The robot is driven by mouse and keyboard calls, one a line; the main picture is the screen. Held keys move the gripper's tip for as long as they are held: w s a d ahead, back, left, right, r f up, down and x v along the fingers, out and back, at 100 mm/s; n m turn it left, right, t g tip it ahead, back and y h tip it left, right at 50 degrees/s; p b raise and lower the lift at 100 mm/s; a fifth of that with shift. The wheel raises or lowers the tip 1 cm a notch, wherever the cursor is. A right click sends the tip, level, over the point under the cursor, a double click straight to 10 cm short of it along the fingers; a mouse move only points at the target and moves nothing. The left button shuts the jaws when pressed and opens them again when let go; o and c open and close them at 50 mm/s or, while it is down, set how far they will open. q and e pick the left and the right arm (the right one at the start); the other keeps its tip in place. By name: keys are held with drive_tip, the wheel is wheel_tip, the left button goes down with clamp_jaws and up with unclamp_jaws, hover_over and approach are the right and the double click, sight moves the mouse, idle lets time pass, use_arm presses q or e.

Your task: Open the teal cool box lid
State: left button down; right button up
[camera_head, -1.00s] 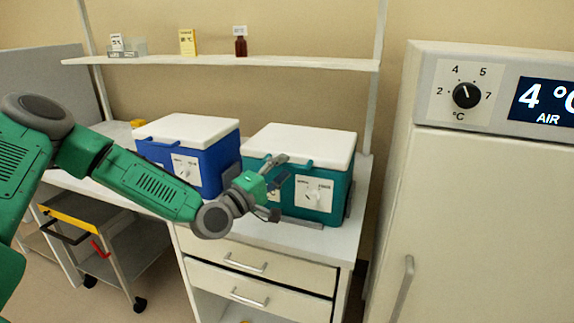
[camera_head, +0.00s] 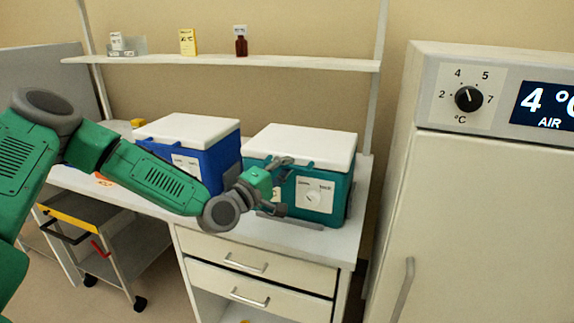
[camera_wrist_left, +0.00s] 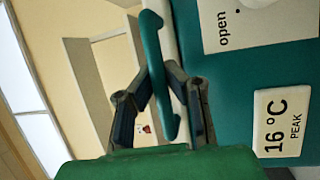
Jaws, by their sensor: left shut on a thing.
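The teal cool box (camera_head: 338,205) stands on the white bench with its white lid (camera_head: 302,142) down flat on it. My left gripper (camera_head: 283,170) is at the upper front left of this box. In the left wrist view its two dark fingers (camera_wrist_left: 160,92) are shut on a curved teal handle (camera_wrist_left: 153,50) at the edge of the lid. The box front carries a white dial plate (camera_head: 314,196), and the wrist view shows the word "open" and a "16 °C PEAK" display (camera_wrist_left: 283,122). My right gripper is not in view.
A blue cool box (camera_head: 218,170) with a white lid stands close on the left. A shelf (camera_head: 220,62) with small bottles and boxes runs above. A tall white cabinet (camera_head: 490,200) with a dial and "4 °C" display is at the right. Drawers (camera_head: 245,257) lie below.

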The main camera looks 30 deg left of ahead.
use_arm(q)
drive_tip(key=w+r+g+p, duration=0.1)
drive_tip(key=w+r+p, duration=0.1)
drive_tip(key=r, duration=0.3)
drive_tip(key=w+a+r+p, duration=0.1)
drive_tip(key=w+r+p, duration=0.1)
drive_tip(key=r+p, duration=0.2)
drive_tip(key=w+r+n+g+p, duration=0.1)
drive_tip(key=w+r+p, duration=0.1)
drive_tip(key=r, duration=0.4)
drive_tip(key=shift+w+a+r+g+p, duration=0.3)
drive_tip(key=shift+a+p, duration=0.1)
drive_tip(key=shift+p, duration=0.2)
drive_tip(key=c, duration=1.7)
unclamp_jaws()
drive_tip(key=shift+c, duration=0.2)
drive_tip(key=shift+o, duration=0.9)
drive_tip(key=shift+s, duration=0.2)
